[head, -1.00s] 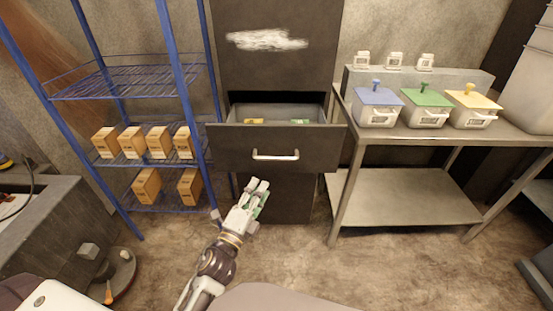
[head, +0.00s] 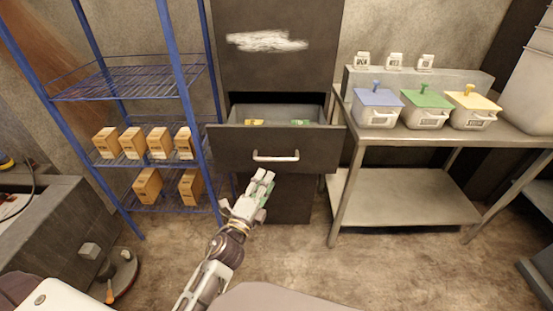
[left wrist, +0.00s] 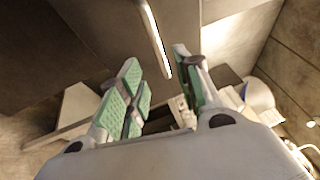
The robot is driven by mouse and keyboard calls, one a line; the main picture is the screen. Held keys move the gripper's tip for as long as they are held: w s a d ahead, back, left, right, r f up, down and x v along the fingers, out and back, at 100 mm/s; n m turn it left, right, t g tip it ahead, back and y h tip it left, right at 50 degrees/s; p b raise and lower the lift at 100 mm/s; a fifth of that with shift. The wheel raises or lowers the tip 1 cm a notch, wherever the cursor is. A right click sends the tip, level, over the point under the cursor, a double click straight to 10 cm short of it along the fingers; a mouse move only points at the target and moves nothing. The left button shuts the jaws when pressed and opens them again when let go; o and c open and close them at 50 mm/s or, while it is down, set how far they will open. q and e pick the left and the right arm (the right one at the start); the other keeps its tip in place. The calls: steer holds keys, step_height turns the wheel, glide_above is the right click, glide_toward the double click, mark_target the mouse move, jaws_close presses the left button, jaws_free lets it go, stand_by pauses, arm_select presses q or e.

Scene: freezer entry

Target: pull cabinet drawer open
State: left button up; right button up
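The dark cabinet drawer (head: 225,150) stands pulled out, its inside showing behind the front, with a yellow and a green item in it. Its silver bar handle (head: 275,156) is in the middle of the front. The handle also shows in the left wrist view (left wrist: 153,38), its near end in the gap between my fingertips. My left gripper (head: 262,178) is just below the handle in the head view. Its green-padded fingers (left wrist: 157,65) are spread apart with nothing gripped. I cannot tell whether they touch the handle. My right gripper is not in view.
A blue wire rack (head: 170,80) with several cardboard boxes stands left of the drawer. A steel table (head: 430,135) with blue-, green- and yellow-lidded bins stands close on the right. The floor (head: 330,260) in front is clear.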

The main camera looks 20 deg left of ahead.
mark_target(276, 158)
arm_select(q)
steer(key=shift+p+x, duration=0.6)
steer(key=shift+x, duration=4.35)
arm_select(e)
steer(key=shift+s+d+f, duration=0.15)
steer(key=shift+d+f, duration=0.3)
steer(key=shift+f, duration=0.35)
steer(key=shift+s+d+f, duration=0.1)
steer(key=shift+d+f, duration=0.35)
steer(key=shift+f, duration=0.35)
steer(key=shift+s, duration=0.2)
arm_select(q)
jaws_close()
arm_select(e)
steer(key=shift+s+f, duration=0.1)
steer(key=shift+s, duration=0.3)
